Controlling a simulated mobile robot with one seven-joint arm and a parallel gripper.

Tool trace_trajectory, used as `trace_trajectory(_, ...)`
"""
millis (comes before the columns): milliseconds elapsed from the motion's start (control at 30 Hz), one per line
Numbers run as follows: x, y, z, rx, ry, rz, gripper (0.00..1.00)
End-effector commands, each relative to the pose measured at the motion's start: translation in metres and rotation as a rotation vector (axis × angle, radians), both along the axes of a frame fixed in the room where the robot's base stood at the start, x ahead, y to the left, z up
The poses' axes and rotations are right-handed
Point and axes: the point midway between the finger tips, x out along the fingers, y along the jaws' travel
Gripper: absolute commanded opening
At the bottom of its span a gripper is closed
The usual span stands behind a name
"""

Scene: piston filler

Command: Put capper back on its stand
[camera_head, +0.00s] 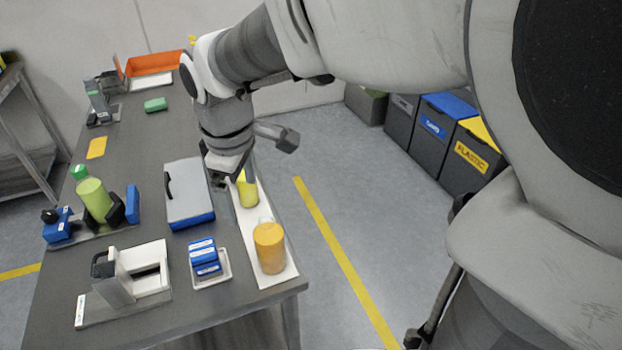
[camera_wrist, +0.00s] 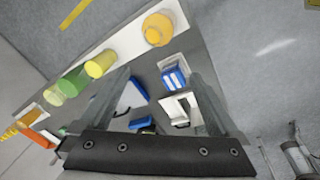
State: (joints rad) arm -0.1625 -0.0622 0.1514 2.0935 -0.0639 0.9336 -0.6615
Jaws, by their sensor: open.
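No item is clearly recognisable as the capper. A pale grey frame-like fixture with a black handle (camera_head: 133,281) stands at the bench's front left and may be the capper or its stand; it also shows in the wrist view (camera_wrist: 190,104). My gripper (camera_head: 222,182) is above the bench's right side, between the grey case and the white strip, behind the fixture. In the wrist view its two fingers (camera_wrist: 160,90) are spread apart with nothing held between them. A green bottle (camera_head: 93,198) stands in a black and blue holder at the left.
A white strip (camera_head: 280,278) along the right edge bears an orange jar (camera_head: 269,248) and a yellow bottle (camera_head: 247,188). A grey case (camera_head: 188,190) and a white tray (camera_head: 224,279) with blue packs (camera_head: 204,256) lie mid-bench. An orange bin (camera_head: 155,64) is at the far end.

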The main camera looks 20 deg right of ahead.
Motion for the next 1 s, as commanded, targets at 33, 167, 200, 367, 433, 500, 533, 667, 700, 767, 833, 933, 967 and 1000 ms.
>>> trace_trajectory(33,-0.01,-0.012,0.012,0.016,-0.034,-0.075,0.97)
trace_trajectory(167,-0.035,-0.038,0.028,0.064,-0.092,-0.27,0.97)
trace_trajectory(200,-0.043,-0.046,0.031,0.081,-0.11,-0.33,0.97)
trace_trajectory(367,-0.075,-0.072,0.042,0.16,-0.18,-0.563,0.97)
trace_trajectory(433,-0.089,-0.081,0.044,0.199,-0.208,-0.661,0.97)
trace_trajectory(500,-0.102,-0.089,0.045,0.239,-0.232,-0.749,0.97)
trace_trajectory(533,-0.107,-0.092,0.045,0.253,-0.241,-0.783,0.97)
trace_trajectory(667,-0.122,-0.1,0.043,0.308,-0.267,-0.892,0.97)
trace_trajectory(700,-0.125,-0.101,0.043,0.32,-0.273,-0.915,0.97)
trace_trajectory(767,-0.128,-0.103,0.042,0.332,-0.278,-0.939,0.97)
trace_trajectory(833,-0.13,-0.104,0.042,0.339,-0.28,-0.954,0.97)
trace_trajectory(933,-0.131,-0.104,0.041,0.342,-0.281,-0.959,0.97)
trace_trajectory(967,-0.131,-0.104,0.041,0.342,-0.28,-0.959,0.97)
trace_trajectory(1000,-0.131,-0.104,0.041,0.341,-0.28,-0.958,0.97)
